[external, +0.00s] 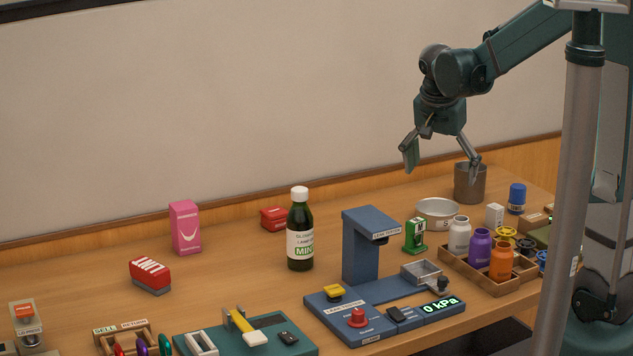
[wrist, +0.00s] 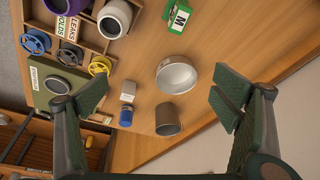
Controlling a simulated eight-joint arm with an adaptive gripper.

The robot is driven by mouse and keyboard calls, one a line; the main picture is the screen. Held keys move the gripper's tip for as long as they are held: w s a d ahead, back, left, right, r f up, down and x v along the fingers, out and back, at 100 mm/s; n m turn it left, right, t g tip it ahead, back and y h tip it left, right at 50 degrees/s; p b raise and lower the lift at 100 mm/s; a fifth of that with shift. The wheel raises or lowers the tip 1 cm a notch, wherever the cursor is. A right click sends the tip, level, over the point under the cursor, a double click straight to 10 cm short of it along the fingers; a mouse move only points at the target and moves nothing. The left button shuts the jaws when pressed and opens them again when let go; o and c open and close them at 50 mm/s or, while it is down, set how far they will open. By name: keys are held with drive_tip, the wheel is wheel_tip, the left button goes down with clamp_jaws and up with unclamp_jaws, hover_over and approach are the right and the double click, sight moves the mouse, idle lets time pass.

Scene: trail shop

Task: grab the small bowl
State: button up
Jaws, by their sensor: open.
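The small bowl (external: 437,212) is a shallow, round, pale metal dish standing upright on the wooden table, towards the back right in the external view. In the wrist view the bowl (wrist: 177,74) lies between the fingers, a little above the middle of the picture, with its open inside partly showing. My gripper (external: 441,162) is open and empty, in the air above the bowl and apart from it. In the wrist view my gripper (wrist: 160,96) shows its two green pads spread wide, one on each side.
A grey-brown cup (external: 470,184) stands close behind the bowl. A blue-capped bottle (external: 516,198), a white box (external: 494,215) and a green block (external: 415,236) are nearby. A wooden tray (external: 457,264) holds several bottles in front. A blue tester (external: 362,250) stands front left.

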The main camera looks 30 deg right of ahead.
sight(437, 211)
drive_tip(key=w+d+f+m+g+h+p, duration=0.1)
drive_tip(key=w+d+f+m+g+p, duration=0.2)
drive_tip(key=w+d+f+m+p, duration=0.2)
drive_tip(key=shift+w+d+f+m+h+p, duration=0.5)
drive_tip(key=shift+w+f+m, duration=1.45)
drive_tip(key=shift+w, duration=1.55)
drive_tip(key=shift+a+f+n, duration=0.1)
drive_tip(key=shift+f+n, duration=0.2)
drive_tip(key=shift+n, duration=0.05)
drive_tip(key=shift+x, duration=1.15)
drive_tip(key=shift+f, duration=0.2)
drive_tip(key=shift+a+x, duration=0.2)
drive_tip(key=shift+x, duration=2.25)
drive_tip(key=shift+s, duration=0.1)
drive_tip(key=c, duration=1)
